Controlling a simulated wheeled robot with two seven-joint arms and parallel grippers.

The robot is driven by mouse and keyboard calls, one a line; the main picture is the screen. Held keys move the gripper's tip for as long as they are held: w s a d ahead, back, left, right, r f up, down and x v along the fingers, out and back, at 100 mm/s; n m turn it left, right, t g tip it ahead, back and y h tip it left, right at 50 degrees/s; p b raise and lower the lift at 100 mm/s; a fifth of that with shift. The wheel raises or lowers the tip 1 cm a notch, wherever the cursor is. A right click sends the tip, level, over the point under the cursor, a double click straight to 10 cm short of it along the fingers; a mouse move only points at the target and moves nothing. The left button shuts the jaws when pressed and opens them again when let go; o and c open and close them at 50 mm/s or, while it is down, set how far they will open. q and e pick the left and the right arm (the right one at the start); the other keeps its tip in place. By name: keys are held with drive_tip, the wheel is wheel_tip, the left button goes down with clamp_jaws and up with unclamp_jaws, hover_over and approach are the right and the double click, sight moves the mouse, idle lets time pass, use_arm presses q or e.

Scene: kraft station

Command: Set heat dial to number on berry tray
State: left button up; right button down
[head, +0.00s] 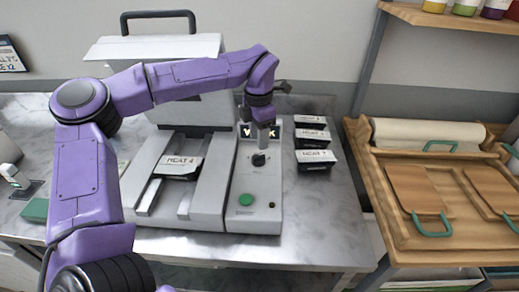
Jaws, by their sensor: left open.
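The heat dial (259,160) is a small black knob on the light grey control panel of the machine. My left gripper (264,143) is open and points down just above and behind the dial; I cannot tell whether it touches it. A dark tray with a white label (178,166) sits between the machine's rails; the label seems to read "HEAT 4". Several similar labelled trays (316,157) stand in a row right of the panel, the front one perhaps reading "HEAT 7". I cannot make out which tray holds berries. A display on the panel is partly hidden by my gripper.
A green button (246,200) and a small dark knob (272,205) are on the panel's front. The machine's lid (155,48) with a black handle stands behind. A wooden rack (405,215) with green-handled boards is at right. The marble counter is clear in front of the trays.

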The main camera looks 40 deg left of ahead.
sight(258, 155)
use_arm(q)
wheel_tip(258, 155, up, 5)
drive_tip(key=shift+r, duration=0.1)
idle(0.5)
